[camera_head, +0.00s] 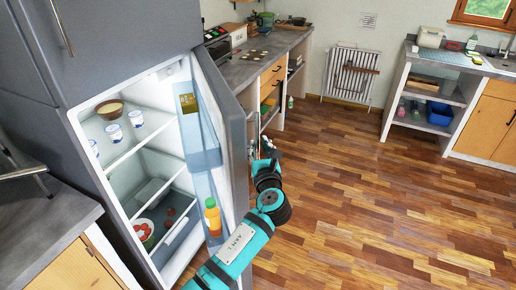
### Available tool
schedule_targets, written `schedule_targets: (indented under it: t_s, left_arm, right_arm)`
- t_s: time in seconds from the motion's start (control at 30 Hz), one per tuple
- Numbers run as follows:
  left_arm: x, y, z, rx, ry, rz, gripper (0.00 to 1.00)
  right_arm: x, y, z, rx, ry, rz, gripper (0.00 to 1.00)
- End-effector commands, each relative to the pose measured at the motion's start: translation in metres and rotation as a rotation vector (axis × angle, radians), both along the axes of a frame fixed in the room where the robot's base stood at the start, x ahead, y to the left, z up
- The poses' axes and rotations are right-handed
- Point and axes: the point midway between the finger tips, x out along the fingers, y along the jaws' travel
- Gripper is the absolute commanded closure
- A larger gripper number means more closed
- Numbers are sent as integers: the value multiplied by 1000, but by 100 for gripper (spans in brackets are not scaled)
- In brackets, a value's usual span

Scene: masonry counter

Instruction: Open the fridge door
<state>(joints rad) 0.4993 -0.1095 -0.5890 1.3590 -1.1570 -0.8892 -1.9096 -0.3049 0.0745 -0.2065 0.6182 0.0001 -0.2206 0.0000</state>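The grey fridge (62,128) stands at the left with its door (236,128) swung wide open toward the right. The lit white interior shows. My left arm reaches up from the bottom, and my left gripper (262,150) is at the outer face of the door, by the door handle (251,149) near its free edge. The fingers are small and partly hidden, so I cannot tell whether they are closed on the handle. My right gripper is not in view.
Cups (114,132), a bowl (110,109) and a drawer sit inside the fridge; an orange bottle (213,217) stands in the door shelf. A counter (262,56) lies behind the door. The wooden floor (370,210) at right is clear.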

Motion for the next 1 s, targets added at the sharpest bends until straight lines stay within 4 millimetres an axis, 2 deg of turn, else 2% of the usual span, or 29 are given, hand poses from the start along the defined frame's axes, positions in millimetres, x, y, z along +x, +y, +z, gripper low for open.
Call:
schedule_targets:
  t_s: [0.17,0.37,0.47,0.8,1.0]
  left_arm:
    - [0,2,1,1,-1,4,79]
    - [-7,0,0,0,-1,3,79]
    - [-21,-4,-1,-1,1,3,79]
    - [-90,-23,-1,-2,1,-1,79]
    - [-112,-27,0,0,1,1,79]
  right_arm:
    - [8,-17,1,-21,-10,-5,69]
    - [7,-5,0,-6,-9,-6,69]
    - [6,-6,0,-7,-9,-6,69]
    - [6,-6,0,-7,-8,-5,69]
    - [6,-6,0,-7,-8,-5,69]
